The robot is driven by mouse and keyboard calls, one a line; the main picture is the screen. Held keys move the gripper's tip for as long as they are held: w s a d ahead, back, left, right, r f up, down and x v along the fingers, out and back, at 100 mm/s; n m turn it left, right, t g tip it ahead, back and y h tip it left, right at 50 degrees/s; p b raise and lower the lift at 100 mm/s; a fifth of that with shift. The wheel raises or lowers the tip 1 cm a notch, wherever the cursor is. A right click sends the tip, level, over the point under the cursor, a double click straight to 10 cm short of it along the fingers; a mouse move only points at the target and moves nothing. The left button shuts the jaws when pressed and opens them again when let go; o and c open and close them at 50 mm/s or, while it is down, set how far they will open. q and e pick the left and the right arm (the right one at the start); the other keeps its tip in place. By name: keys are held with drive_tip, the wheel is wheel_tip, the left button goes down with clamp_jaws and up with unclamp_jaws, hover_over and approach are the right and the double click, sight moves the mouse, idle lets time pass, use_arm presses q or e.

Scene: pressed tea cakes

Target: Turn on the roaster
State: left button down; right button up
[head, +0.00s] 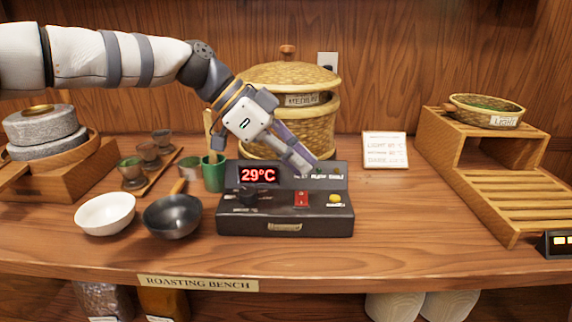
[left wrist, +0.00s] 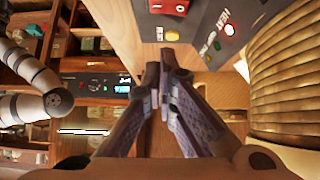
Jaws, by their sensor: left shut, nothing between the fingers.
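The roaster's dark control box (head: 285,222) stands near the front middle of the bench, with a red 29°C display (head: 259,175). Its sloping front has a dark knob (head: 247,196), a red switch (head: 301,199) and a yellow button (head: 335,199). My left gripper (head: 311,166) is shut and empty, over the box's upper back edge, above the red switch. In the left wrist view my shut fingers (left wrist: 164,62) point toward the panel. The red switch (left wrist: 169,7) shows at the top edge, and a bright lamp (left wrist: 229,29) is beside the HEAT lettering. My right gripper is not in view.
A lidded woven basket (head: 290,78) labelled MEDIUM stands behind the box. A black pan (head: 173,217), white bowl (head: 105,214) and green cup (head: 213,173) are to its left. A wooden rack (head: 483,135) is at right. Bench between box and rack is clear.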

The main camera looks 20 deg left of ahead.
use_arm(q)
drive_tip(key=s+v, duration=0.1)
drive_tip(key=v, duration=0.8)
drive_tip(key=shift+a+r, duration=0.2)
